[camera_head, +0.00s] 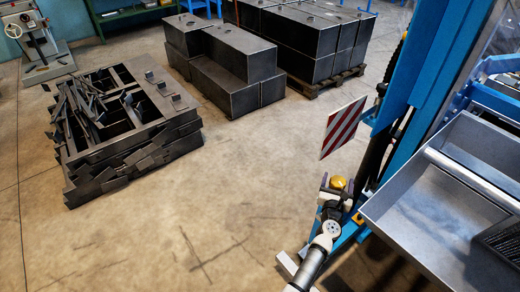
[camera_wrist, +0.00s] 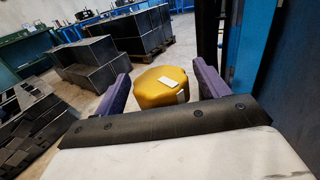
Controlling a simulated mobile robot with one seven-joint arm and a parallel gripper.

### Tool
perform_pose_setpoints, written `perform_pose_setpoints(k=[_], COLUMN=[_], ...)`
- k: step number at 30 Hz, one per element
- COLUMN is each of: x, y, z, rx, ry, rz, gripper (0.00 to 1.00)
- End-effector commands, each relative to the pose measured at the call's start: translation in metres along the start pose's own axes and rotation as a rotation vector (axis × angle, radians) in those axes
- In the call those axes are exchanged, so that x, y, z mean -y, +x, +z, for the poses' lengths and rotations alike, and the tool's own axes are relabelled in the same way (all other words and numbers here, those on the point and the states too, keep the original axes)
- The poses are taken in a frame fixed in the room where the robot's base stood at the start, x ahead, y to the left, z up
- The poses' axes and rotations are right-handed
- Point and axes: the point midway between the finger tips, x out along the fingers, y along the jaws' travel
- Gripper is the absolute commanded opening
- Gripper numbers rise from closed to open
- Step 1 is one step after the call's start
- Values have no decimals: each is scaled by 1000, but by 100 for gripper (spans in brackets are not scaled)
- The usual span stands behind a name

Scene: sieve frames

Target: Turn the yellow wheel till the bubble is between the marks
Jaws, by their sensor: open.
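The yellow wheel (camera_wrist: 150,93) is a rounded, lobed knob with a small white patch on top and another pale patch on its right side. In the head view it shows small (camera_head: 338,183) beside the blue upright, at the end of my arm. My gripper (camera_wrist: 161,76) is open, with one purple finger to the left of the wheel and the other to its right. A narrow gap shows on the right; whether the left finger touches cannot be told. In the head view my gripper (camera_head: 333,192) is at the wheel. I cannot make out a bubble or marks.
A blue upright (camera_head: 411,95) with a red-and-white striped plate (camera_head: 343,128) stands close by the wheel. A grey metal tray (camera_head: 425,190) juts in at right. Dark steel frames (camera_head: 150,130) and boxes (camera_head: 235,85) stand farther off. The floor at left front is clear.

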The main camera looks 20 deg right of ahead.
Motion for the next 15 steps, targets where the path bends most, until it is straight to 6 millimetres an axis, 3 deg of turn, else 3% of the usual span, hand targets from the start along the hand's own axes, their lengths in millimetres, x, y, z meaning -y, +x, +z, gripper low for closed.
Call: perform_pose_setpoints(k=[15], x=[-2], y=[0], z=[-1], rx=[0], ry=[1], rz=[-203], gripper=[73])
